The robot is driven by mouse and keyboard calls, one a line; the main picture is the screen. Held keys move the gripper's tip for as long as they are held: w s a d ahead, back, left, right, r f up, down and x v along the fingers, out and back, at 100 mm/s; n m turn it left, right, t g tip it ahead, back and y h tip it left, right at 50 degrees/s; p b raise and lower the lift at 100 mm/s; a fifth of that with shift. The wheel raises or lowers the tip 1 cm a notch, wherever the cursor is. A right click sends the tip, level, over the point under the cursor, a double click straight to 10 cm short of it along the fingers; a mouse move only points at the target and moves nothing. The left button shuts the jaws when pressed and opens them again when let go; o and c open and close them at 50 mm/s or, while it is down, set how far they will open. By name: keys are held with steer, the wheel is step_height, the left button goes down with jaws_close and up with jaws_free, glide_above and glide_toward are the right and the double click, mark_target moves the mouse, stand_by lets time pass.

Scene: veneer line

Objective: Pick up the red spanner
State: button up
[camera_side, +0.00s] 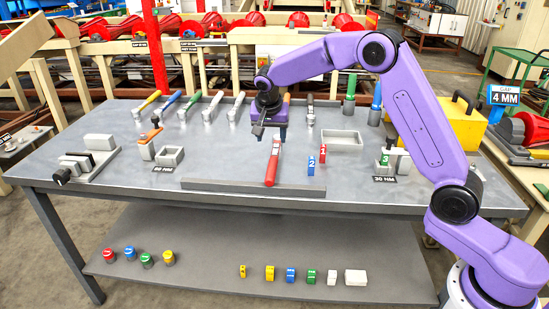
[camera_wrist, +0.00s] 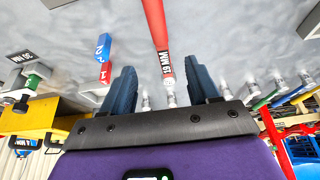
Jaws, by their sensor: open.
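The red spanner (camera_side: 272,165) lies on the grey workbench, pointing from the gripper toward the front bar. In the wrist view the red spanner (camera_wrist: 156,28) carries a "19 MM" label, and its metal end appears between the two fingers. My gripper (camera_side: 269,134) is over the bench at the spanner's far end. In the wrist view my gripper (camera_wrist: 163,76) is open, one dark blue finger on each side of the spanner. A gap shows on both sides, and no contact is visible. The height above the spanner is hard to tell.
A row of other spanners, including a yellow-handled (camera_side: 149,101) and a blue-handled one (camera_side: 168,104), lies behind. Blue and red numbered blocks (camera_side: 311,165) stand to the right. A low grey bar (camera_side: 225,186) runs along the front. A yellow case (camera_side: 447,122) sits at the right end.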

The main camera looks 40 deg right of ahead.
mark_target(273, 159)
steer(key=x, duration=1.4)
steer(key=shift+a, duration=0.1)
jaws_close()
